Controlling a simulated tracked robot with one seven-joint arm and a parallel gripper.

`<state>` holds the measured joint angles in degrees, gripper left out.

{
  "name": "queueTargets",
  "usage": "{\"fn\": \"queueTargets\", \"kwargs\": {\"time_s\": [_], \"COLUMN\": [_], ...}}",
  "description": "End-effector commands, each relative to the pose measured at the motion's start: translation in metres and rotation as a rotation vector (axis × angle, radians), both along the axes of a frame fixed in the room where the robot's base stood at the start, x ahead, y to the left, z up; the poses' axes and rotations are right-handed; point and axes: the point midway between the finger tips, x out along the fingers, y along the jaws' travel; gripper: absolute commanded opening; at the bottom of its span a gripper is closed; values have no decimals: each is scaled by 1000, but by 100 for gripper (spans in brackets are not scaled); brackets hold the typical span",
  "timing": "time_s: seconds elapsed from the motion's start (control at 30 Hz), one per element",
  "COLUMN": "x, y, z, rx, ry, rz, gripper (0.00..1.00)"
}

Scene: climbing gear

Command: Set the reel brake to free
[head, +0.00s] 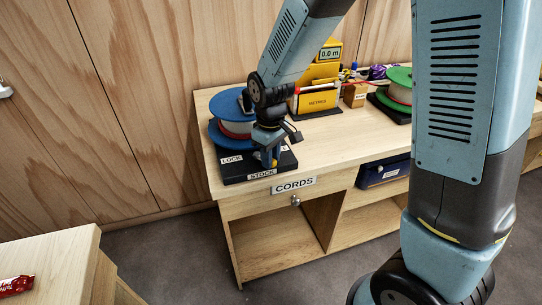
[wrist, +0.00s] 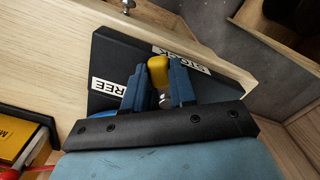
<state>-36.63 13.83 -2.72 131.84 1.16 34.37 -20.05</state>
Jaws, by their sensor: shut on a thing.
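The reel brake's yellow knob (wrist: 158,70) is between the two blue fingers of my gripper (wrist: 158,84), which is shut on it. The knob also shows in the head view (head: 275,162), just below my gripper (head: 269,153). The black reel base (head: 236,174) has a LOCK label (head: 231,159) at its left and a STOCK label (head: 262,174) on its front. In the wrist view, the FREE label (wrist: 105,88) lies left of my fingers, partly covered. The knob stands near the STOCK edge, apart from the FREE label. My gripper hides most of the brake lever.
The blue-rimmed reel (head: 225,107) stands behind my gripper. A yellow meter (head: 318,95) and a green-rimmed reel (head: 400,82) stand to its right on the wooden bench (head: 345,145). The bench's CORDS drawer (head: 270,198) is below the reel base.

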Motion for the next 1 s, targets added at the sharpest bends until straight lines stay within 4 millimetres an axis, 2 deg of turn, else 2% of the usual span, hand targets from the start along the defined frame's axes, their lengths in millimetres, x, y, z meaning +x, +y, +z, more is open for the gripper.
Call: {"fn": "queueTargets", "kwargs": {"time_s": [0.27, 0.6, 0.97, 1.0], "x": [2, 9, 10, 10], "y": [-1, -6, -6, -6], "z": [0, 0, 0, 0], "rx": [1, 0, 0, 0], "ry": [-1, 0, -1, -1], "rz": [21, 189, 213, 213], "gripper": [0, 0, 0, 26]}}
